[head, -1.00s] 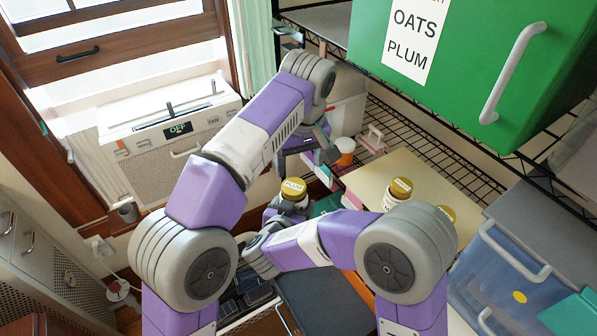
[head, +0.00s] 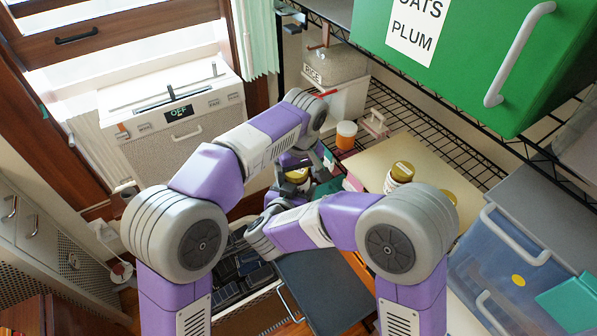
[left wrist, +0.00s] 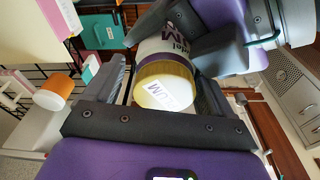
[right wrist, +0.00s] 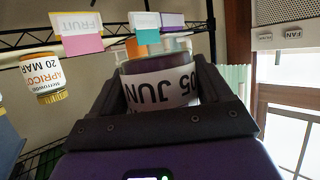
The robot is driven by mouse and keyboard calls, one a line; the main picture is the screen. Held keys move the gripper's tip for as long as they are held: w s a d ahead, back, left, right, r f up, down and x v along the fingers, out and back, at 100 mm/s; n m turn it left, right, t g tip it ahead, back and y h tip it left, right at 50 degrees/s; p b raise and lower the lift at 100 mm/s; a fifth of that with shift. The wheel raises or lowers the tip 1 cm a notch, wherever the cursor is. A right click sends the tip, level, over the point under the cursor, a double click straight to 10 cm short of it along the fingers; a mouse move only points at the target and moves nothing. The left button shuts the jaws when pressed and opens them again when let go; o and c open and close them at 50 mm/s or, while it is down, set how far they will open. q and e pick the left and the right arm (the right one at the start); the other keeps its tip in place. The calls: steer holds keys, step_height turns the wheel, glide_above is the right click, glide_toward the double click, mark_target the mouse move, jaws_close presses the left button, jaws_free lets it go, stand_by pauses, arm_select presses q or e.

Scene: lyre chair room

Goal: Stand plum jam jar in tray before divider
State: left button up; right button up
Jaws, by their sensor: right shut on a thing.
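The plum jam jar (head: 297,175) has a gold lid and a white label. In the left wrist view the jar (left wrist: 165,85) shows its lid towards me, with part of the word PLUM. My right gripper (right wrist: 160,85) is shut on the jar's body; the label there reads 05 JUN. My left gripper (left wrist: 163,72) is open at the lid end, a finger on either side of the jar, with a small gap visible. In the head view the left gripper (head: 299,160) partly hides the jar. I cannot make out the tray or its divider for sure.
An orange tub (head: 346,135) and a RICE bin (head: 335,90) are behind on the wire shelf. A green box (head: 450,60) hangs over the upper right. A blue clear bin (head: 510,270) is at right.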

arm_select(q)
steer(key=shift+d, duration=0.1)
arm_select(e)
steer(key=shift+a+r, duration=0.15)
arm_select(q)
steer(key=shift+d, duration=0.1)
steer(key=c, duration=0.8)
arm_select(e)
steer(key=shift+a, duration=0.1)
arm_select(q)
steer(key=shift+r, duration=0.1)
steer(key=shift+c, duration=1.1)
arm_select(e)
steer(key=o, duration=0.9)
steer(key=shift+s, duration=0.1)
steer(key=o, duration=0.4)
